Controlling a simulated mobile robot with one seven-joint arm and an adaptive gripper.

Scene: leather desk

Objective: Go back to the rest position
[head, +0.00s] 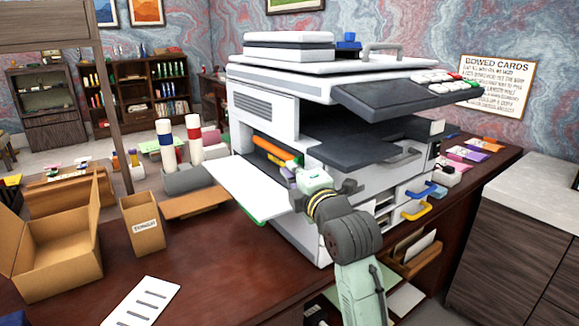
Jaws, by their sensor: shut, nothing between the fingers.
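My arm reaches up from the bottom right to the front of a large white printer (285,88) on the desk. My gripper (296,172) is at the arm's far end, in front of the printer's open slot and just right of its lowered white flap (236,188). It is shut and holds nothing. My wrist partly hides its fingers, so I cannot tell whether they touch the printer.
Dark trays (365,145) jut from the printer close to my wrist. An open cardboard box (58,250), a small labelled box (142,222) and a printed sheet (142,300) are at left on the wooden desk (215,265). Bare desk lies between the sheet and printer.

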